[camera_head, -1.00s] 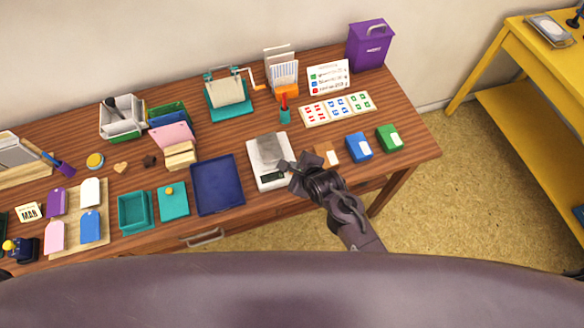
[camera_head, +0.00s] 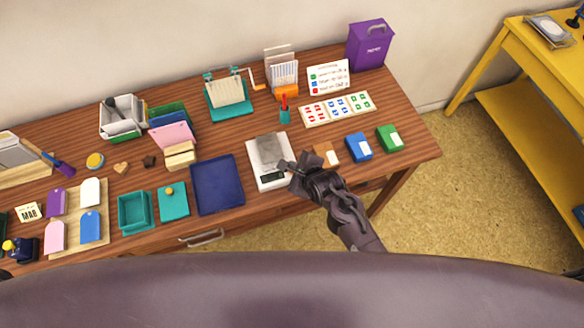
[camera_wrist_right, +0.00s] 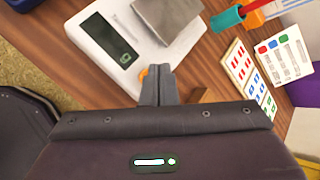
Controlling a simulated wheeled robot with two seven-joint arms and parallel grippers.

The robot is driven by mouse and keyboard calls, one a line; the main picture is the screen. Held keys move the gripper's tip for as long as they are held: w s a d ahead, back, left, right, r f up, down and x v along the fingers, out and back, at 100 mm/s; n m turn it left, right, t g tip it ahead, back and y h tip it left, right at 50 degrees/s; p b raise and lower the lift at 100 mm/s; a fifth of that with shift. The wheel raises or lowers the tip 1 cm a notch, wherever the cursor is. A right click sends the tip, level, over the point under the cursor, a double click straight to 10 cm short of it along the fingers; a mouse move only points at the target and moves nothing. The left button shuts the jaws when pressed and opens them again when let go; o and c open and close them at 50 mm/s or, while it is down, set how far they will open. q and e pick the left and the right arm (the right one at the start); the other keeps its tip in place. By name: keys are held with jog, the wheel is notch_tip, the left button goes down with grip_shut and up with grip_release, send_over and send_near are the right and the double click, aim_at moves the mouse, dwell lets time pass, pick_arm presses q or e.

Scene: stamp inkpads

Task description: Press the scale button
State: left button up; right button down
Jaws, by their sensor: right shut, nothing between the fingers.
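A white scale (camera_head: 259,177) with a grey weighing plate (camera_head: 272,148) stands on the wooden table, right of a dark blue tray. In the right wrist view the scale (camera_wrist_right: 82,27) shows a dark display (camera_wrist_right: 116,44) with a lit green digit, and an orange spot, possibly the button (camera_wrist_right: 143,73), close to the fingertips. My right gripper (camera_head: 284,165) is shut and empty at the scale's front right; its fingertips also show in the right wrist view (camera_wrist_right: 157,70). I cannot tell whether they touch the scale. My left gripper is not in view.
A blue tray (camera_head: 217,186) lies left of the scale. An orange-brown box (camera_head: 326,153), a blue box (camera_head: 358,147) and a green box (camera_head: 389,138) stand to its right. A teal cup (camera_head: 285,116) with a red-topped item stands behind it.

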jog(key=shift+f, duration=0.15)
jog(key=shift+f, duration=0.3)
dwell(0.5)
jog(key=shift+r+p, duration=0.5)
jog(key=shift+p, duration=0.05)
notch_tip(320, 180, up, 6)
jog(key=p, duration=0.6)
